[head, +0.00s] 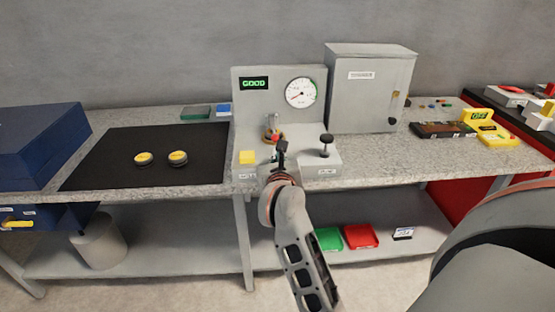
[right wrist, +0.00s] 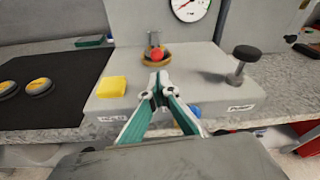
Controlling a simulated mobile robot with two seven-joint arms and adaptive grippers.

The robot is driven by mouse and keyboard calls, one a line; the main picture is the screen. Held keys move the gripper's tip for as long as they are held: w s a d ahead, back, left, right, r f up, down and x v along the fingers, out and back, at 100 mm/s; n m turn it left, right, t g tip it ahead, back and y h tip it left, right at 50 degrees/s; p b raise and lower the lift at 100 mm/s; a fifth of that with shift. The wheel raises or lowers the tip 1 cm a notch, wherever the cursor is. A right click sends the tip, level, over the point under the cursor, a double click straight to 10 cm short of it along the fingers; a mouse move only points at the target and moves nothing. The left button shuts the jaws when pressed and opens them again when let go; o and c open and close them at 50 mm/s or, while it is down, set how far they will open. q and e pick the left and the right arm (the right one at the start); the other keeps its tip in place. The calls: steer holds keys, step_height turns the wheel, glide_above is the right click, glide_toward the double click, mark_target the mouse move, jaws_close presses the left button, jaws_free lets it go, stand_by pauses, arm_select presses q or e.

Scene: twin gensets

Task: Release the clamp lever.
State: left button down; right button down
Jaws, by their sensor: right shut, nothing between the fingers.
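The grey test stand (head: 250,112) sits on the bench with a display reading GOOD and a round dial gauge (head: 301,92). At its middle is a small metal clamp lever with a red tip (right wrist: 156,55), over a brass-coloured ring part (right wrist: 143,61). In the head view the lever (head: 272,122) is partly hidden behind my right gripper (head: 280,150). My right gripper is shut and empty, its fingertips (right wrist: 160,80) just in front of and below the red tip, seemingly apart from it. My left gripper is not in view.
A yellow button (right wrist: 112,87) is left of the fingers, and a black-topped pump knob (right wrist: 245,58) stands to the right. A grey cabinet (head: 365,95) stands right. The lower shelf holds green and red trays (head: 360,236).

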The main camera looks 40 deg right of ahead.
steer(key=x, duration=0.4)
steer(key=shift+f, duration=0.1)
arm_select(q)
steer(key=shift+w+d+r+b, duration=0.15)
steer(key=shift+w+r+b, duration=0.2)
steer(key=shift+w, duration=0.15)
arm_select(e)
steer(key=shift+w+d, duration=0.45)
steer(key=shift+w, duration=0.15)
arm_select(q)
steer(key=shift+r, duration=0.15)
